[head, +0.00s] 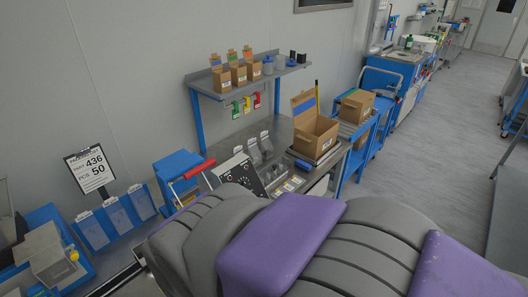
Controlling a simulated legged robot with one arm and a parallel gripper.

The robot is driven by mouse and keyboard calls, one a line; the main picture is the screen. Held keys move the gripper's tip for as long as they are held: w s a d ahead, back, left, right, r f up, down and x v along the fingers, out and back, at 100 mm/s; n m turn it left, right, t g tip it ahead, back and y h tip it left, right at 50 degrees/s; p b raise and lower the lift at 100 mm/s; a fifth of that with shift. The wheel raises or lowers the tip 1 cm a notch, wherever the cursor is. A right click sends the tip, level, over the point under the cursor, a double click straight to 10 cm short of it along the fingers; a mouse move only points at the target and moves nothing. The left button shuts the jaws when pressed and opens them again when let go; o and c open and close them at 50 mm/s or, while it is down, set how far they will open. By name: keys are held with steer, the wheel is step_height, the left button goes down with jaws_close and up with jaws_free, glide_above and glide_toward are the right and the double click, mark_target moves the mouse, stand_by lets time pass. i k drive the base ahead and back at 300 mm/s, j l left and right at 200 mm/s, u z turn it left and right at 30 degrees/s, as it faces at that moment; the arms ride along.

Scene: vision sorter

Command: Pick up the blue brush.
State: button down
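I cannot make out a blue brush in the head view; it may be hidden or too small to tell. Large grey and purple parts of my own arm fill the lower middle and right and cover part of the workbench. My gripper does not show, so I cannot see where it is or what it holds.
A metal workbench (277,130) stands beyond my arm, with an open cardboard box (318,134) on its right. A shelf (222,92) above it holds small cartons and cups. Blue bins (117,216) are at lower left. Clear floor (440,150) lies at the right.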

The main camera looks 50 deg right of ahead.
mark_target(305, 167)
steer(key=z, duration=2)
